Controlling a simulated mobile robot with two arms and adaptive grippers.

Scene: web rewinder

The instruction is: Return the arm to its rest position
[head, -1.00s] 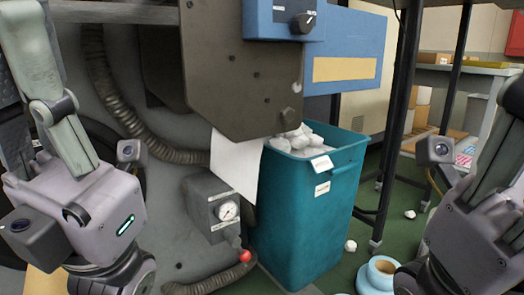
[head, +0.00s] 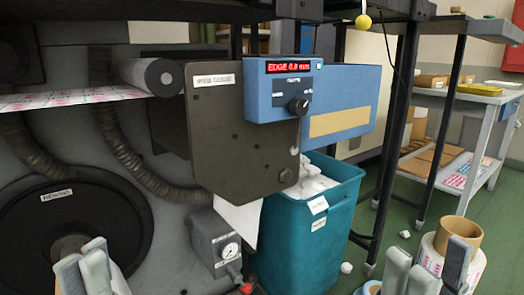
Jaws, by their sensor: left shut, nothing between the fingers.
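My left gripper (head: 82,276) shows at the bottom left edge in the head view. Its grey fingers point up, close together, with nothing seen between them. It is in front of the black rewind disc (head: 85,225). My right gripper (head: 438,272) shows at the bottom right. Its fingers stand apart, in front of a cream roll with a brown core (head: 461,233); I see nothing gripped. The wrists and most of both arms are below the picture and hidden.
A teal bin (head: 300,245) full of white scraps stands under the blue control box (head: 286,94), whose red display reads EDGE 0.0. A gauge box (head: 212,243) sits left of the bin. A printed web (head: 75,97) runs to a dark roller. A shelf cart (head: 440,140) stands at right.

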